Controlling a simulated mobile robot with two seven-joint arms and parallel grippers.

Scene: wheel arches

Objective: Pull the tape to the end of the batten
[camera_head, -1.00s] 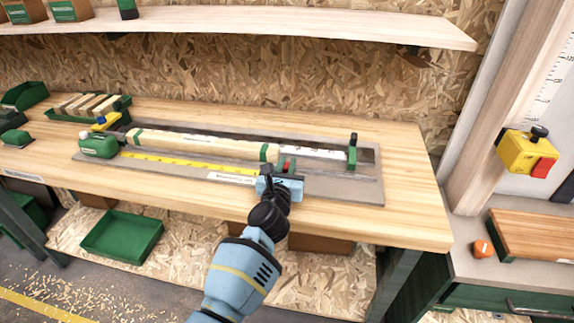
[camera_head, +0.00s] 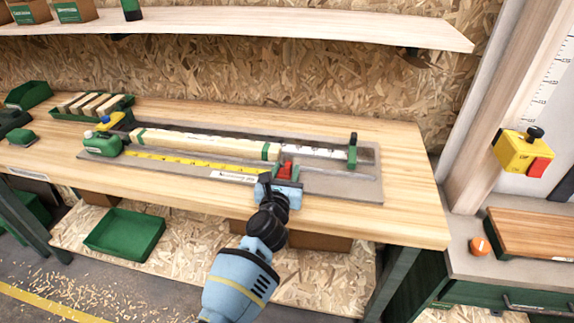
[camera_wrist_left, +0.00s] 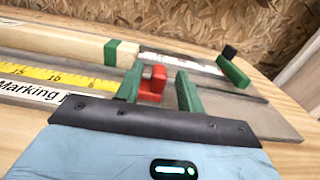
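The pale wooden batten (camera_head: 205,143) with green bands lies along a grey board on the bench. The green tape case (camera_head: 103,144) sits at its left end. The yellow tape (camera_head: 190,163) runs out along the batten's near side towards a red tab (camera_head: 285,171), just past the batten's right green band. My left gripper (camera_head: 281,176) is at this tab. In the left wrist view its two green fingers (camera_wrist_left: 160,88) stand either side of the red tab (camera_wrist_left: 151,86), with a gap showing at the right finger. The tape's end is partly hidden. My right gripper is out of view.
A green upright stop (camera_head: 352,153) stands on the board (camera_head: 330,186) further right. A green tray (camera_head: 110,105) of wood blocks is at the back left. A shelf (camera_head: 240,22) overhangs the bench. The bench's right end (camera_head: 410,190) is clear.

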